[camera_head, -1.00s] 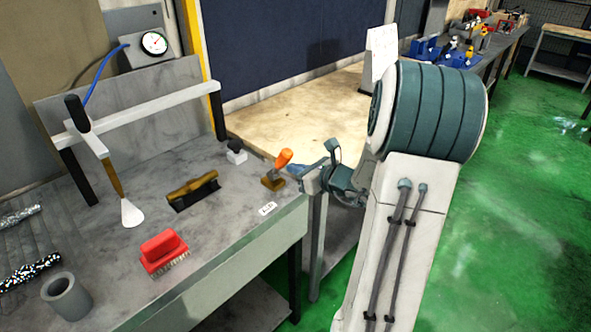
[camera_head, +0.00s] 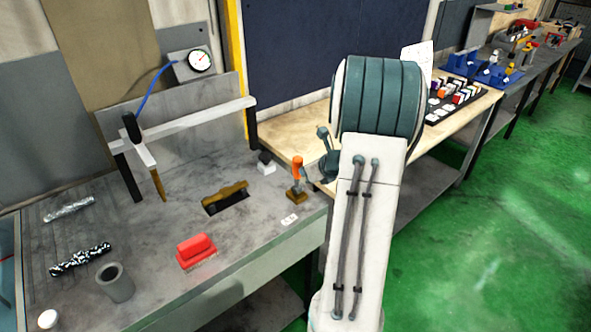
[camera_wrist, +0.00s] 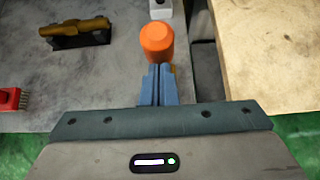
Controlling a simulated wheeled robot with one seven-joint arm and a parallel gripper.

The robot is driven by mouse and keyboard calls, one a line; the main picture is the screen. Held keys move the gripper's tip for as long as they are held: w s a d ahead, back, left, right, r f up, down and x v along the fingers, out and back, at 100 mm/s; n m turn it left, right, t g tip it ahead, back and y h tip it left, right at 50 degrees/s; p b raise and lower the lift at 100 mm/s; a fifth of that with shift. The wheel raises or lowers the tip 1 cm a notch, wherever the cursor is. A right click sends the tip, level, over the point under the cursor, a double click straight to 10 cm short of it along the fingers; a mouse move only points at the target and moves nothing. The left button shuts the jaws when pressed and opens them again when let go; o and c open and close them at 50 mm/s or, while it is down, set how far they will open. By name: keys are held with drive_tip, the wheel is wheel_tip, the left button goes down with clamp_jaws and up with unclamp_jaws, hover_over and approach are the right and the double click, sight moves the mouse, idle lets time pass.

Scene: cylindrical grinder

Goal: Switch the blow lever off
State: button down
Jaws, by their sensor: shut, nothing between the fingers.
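The lever I take for the blow lever has an orange handle (camera_head: 297,168) on a brass base (camera_head: 296,195) near the bench's right end. Its handle stands about upright in the head view. My gripper (camera_wrist: 158,85) is shut and empty, with its fingertips right at the orange handle in the wrist view. I cannot tell whether they touch it. In the head view, the gripper (camera_head: 308,176) is partly hidden, just right of the lever. A black-topped brass nozzle (camera_head: 158,185) hangs from the white rail, with no white fan at its tip.
A black knob on a white block (camera_head: 266,162) stands behind the lever. A small label (camera_head: 289,219) lies in front. A brass-and-black part (camera_head: 225,197), a red brush (camera_head: 196,250) and a grey cup (camera_head: 115,282) are to the left. A wooden table (camera_head: 284,130) adjoins the bench.

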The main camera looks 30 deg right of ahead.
sight(295, 156)
drive_tip(key=shift+w+a+r+b, duration=0.1)
drive_tip(key=shift+w+b, duration=0.1)
drive_tip(key=shift+w, duration=0.85)
drive_tip(key=shift+w+a+r+b, duration=0.15)
drive_tip(key=shift+w+b, duration=0.1)
drive_tip(key=shift+w, duration=0.85)
drive_tip(key=shift+w+a+r+b, duration=0.1)
drive_tip(key=shift+w+b, duration=0.1)
drive_tip(key=shift+w, duration=0.85)
drive_tip(key=shift+r, duration=0.1)
drive_tip(key=shift+w+a, duration=0.1)
drive_tip(key=shift+w, duration=0.05)
drive_tip(key=shift+r, duration=0.1)
drive_tip(key=shift+s+r, duration=0.3)
drive_tip(key=shift+s, duration=0.05)
drive_tip(key=s+d+r+p, duration=0.1)
drive_tip(key=s+r, duration=0.4)
drive_tip(key=r, duration=0.5)
drive_tip(key=shift+s+r, duration=0.3)
drive_tip(key=shift+r, duration=0.1)
